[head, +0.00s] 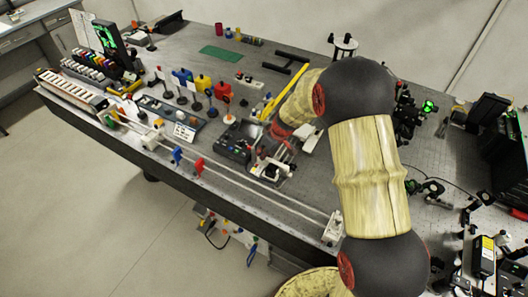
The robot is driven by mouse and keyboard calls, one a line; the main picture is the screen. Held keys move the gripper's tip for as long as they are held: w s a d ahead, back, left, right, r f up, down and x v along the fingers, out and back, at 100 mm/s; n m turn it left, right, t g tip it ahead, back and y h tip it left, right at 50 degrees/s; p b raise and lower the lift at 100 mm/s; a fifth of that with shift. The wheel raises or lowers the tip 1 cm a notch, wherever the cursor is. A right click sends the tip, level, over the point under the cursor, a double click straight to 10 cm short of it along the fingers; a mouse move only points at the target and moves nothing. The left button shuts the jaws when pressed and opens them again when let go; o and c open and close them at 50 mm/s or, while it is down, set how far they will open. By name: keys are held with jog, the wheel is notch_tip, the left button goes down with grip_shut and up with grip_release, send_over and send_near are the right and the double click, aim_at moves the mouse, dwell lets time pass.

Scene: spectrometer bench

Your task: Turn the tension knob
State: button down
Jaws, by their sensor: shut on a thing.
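My arm reaches over the bench, and my gripper (281,148) is down at the instruments near the middle front. It is small and partly covered by my wrist, and its fingertips are hard to make out. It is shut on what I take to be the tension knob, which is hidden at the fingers. A dark instrument box (236,139) stands just left of my gripper. A small white and black device (269,171) sits just below it, near the front edge.
A long rail (245,185) with blue and red clips runs along the front edge. A yellow bar (270,105) lies close to my wrist.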

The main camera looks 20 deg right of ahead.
jog(key=shift+m, duration=0.3)
jog(key=shift+m+h, duration=0.3)
jog(key=shift+m, duration=0.2)
jog(key=c, duration=1.8)
grip_release()
jog(key=shift+o, duration=0.2)
jog(key=shift+r, duration=0.1)
jog(key=v, duration=1.1)
jog(key=shift+s+r, duration=0.25)
jog(key=shift+s, duration=0.15)
